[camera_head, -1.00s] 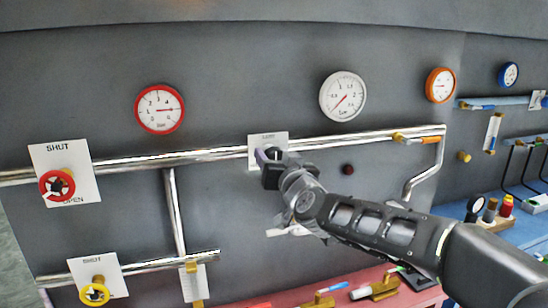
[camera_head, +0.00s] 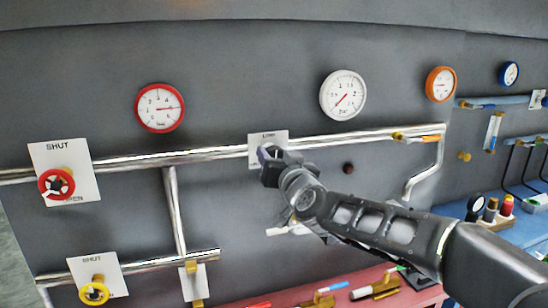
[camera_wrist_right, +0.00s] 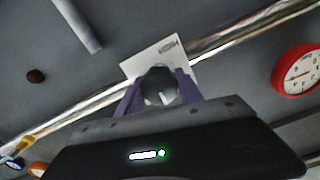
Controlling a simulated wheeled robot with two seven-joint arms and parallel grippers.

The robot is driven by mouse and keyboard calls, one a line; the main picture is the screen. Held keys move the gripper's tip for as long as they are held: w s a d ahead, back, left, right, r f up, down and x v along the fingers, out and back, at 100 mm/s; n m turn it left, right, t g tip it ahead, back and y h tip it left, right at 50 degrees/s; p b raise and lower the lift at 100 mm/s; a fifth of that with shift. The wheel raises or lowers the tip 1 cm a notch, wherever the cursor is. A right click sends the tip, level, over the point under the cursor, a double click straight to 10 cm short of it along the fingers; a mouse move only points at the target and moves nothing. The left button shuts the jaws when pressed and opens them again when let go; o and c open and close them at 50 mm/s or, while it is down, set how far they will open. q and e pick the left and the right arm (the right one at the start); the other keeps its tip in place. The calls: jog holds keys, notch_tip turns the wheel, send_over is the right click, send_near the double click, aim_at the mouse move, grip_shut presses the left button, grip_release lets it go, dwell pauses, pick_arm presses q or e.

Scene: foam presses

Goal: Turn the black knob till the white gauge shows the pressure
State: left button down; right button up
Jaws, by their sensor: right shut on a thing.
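The white gauge (camera_head: 343,95) hangs on the grey wall above the pipe in the head view. Its needle points to the lower left, near the low end of the scale. The black knob (camera_wrist_right: 158,86) sits in front of a white label plate (camera_wrist_right: 148,58) in the right wrist view. My right gripper (camera_wrist_right: 160,92) is shut on the knob, with a purple finger on each side of it. In the head view my right gripper (camera_head: 270,157) covers the knob at the plate (camera_head: 262,142). My left gripper is not in view.
A red-rimmed gauge (camera_head: 160,108) hangs left of the white one, and an orange-rimmed gauge (camera_head: 440,84) right. A red handwheel (camera_head: 56,185) and a yellow handwheel (camera_head: 94,293) are at the left. The chrome pipe (camera_head: 200,157) runs behind my gripper.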

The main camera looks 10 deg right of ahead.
jog(key=m+b, duration=0.2)
jog(key=m, duration=0.2)
jog(key=shift+f, duration=0.15)
jog(key=m+b, duration=0.2)
jog(key=m, duration=0.3)
jog(key=m+b, duration=0.2)
jog(key=m, duration=0.4)
jog(key=shift+d+m+b, duration=0.1)
jog(key=shift+m+b, duration=0.55)
jog(key=shift+m, duration=1.45)
jog(key=o, duration=1.4)
